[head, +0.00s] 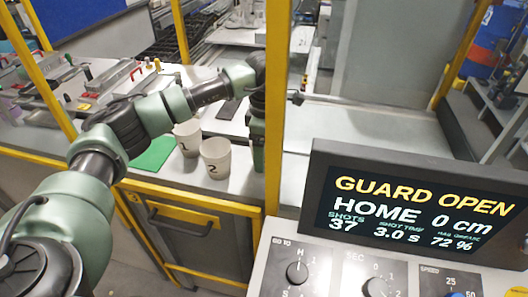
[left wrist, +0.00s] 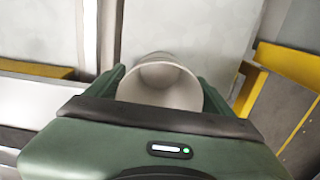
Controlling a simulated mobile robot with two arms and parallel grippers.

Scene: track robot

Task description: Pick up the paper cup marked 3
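In the head view, my left arm reaches over the bench, and its gripper (head: 257,150) points down, partly behind a yellow post. In the left wrist view, a pale paper cup (left wrist: 160,92) stands between the two green fingers of my left gripper (left wrist: 163,80), its open mouth showing. The fingers lie close along both its sides; whether they press on it I cannot tell. No number shows on this cup. In the head view, a cup marked 2 (head: 216,158) and a cup marked 1 (head: 186,139) stand left of the gripper. My right gripper is not in view.
The yellow guard post (head: 276,110) rises close beside my left gripper. A green mat (head: 153,153) lies left of the cups. A control panel with a screen (head: 415,215) reading GUARD OPEN fills the lower right. The grey surface (head: 375,140) right of the post is clear.

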